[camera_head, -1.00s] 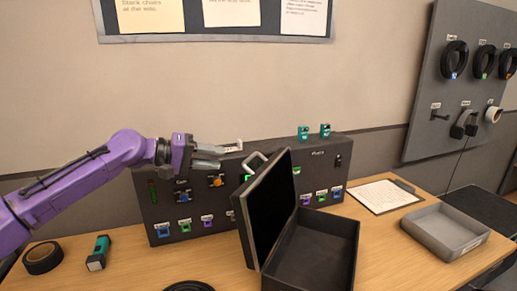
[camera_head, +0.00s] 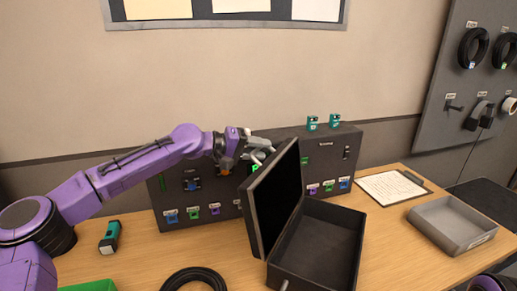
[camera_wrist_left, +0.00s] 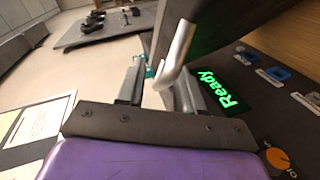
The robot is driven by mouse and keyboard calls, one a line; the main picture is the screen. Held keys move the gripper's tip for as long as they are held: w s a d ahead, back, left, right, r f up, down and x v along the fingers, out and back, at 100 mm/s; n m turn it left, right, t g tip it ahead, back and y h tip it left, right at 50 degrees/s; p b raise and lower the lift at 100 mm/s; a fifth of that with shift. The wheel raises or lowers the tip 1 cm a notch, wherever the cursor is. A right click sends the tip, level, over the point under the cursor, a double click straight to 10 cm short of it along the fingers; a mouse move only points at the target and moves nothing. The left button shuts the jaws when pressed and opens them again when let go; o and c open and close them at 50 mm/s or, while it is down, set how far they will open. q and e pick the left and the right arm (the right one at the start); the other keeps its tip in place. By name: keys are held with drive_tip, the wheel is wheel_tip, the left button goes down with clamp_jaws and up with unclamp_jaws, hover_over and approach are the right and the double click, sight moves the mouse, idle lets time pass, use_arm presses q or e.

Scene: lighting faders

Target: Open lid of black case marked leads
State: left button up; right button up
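The black case (camera_head: 312,249) stands on the table with its lid (camera_head: 257,207) raised steeply, leaning back to the left. Its inside looks dark and empty; no "leads" marking is readable. A pale metal handle sits on the lid's outer face, and it shows in the left wrist view (camera_wrist_left: 178,55). My left gripper (camera_head: 262,148) is at the lid's upper left edge, by the handle. In the wrist view its fingers (camera_wrist_left: 160,92) are apart, with the handle's bend between or just in front of them; firm contact cannot be told. My right gripper is not in view.
A dark panel (camera_head: 345,172) with coloured faders and a lit "Ready" sign (camera_wrist_left: 220,88) stands behind the case. A grey tray (camera_head: 427,227) and clipboard (camera_head: 395,187) lie right. A black cable coil (camera_head: 192,274) and teal device (camera_head: 110,238) lie left.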

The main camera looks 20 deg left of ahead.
sight(273, 158)
use_arm(q)
clamp_jaws()
drive_tip(key=shift+m+y, duration=0.3)
drive_tip(key=shift+y, duration=0.2)
drive_tip(key=d+p, duration=0.1)
drive_tip(key=d+r+p, duration=0.1)
drive_tip(key=d, duration=0.1)
drive_tip(key=d+p, duration=0.1)
drive_tip(key=shift+s+d+r+p, duration=0.15)
drive_tip(key=shift+s+r+p, duration=0.15)
drive_tip(key=shift+s, duration=0.05)
drive_tip(key=shift+d, duration=0.25)
drive_tip(key=shift+a+f, duration=0.1)
unclamp_jaws()
